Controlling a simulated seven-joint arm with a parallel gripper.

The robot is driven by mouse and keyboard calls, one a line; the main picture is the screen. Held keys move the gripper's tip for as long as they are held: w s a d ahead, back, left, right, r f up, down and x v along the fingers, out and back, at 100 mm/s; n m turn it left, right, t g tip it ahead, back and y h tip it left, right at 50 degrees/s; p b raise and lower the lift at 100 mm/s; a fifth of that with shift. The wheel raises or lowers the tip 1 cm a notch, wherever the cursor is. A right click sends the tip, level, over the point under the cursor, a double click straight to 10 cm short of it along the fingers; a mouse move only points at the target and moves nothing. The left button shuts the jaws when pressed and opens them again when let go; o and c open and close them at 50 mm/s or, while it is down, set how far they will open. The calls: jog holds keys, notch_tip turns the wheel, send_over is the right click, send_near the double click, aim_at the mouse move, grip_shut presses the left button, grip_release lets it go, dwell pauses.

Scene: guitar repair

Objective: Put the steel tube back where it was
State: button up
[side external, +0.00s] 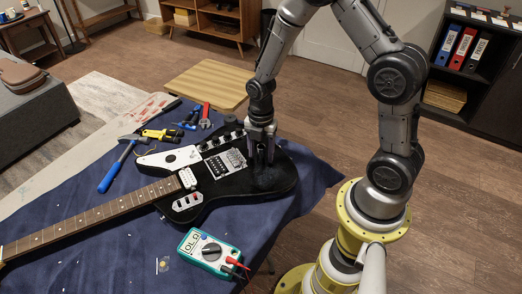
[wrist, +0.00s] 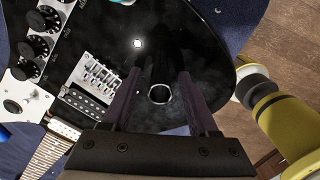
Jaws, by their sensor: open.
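The steel tube (wrist: 160,102) shows in the wrist view as a bright round rim seen nearly end-on, over the black guitar body (wrist: 215,60). It appears to stand upright on the guitar. My gripper (wrist: 158,84) is open, with one finger on each side of the tube; whether either finger touches it I cannot tell. In the side view, my gripper (side external: 263,154) points down at the body of the black guitar (side external: 225,172), right of the bridge. The tube cannot be made out clearly there between the fingers.
The guitar lies on a blue cloth (side external: 95,215). A teal multimeter (side external: 208,252) with red and black probes lies at the front.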

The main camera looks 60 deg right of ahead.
aim_at(261, 147)
notch_tip(261, 147, up, 12)
jog(key=r, duration=0.1)
jog(key=s+a+r+m+t, duration=0.2)
jog(key=s+r+m, duration=0.4)
jog(key=s+m, duration=0.2)
jog(key=s+a+r+m+t, duration=0.3)
jog(key=s+r+m, duration=0.4)
jog(key=m, duration=0.5)
jog(key=shift+s+a+t, duration=0.15)
jog(key=shift+s+t, duration=0.15)
jog(key=shift+s, duration=0.85)
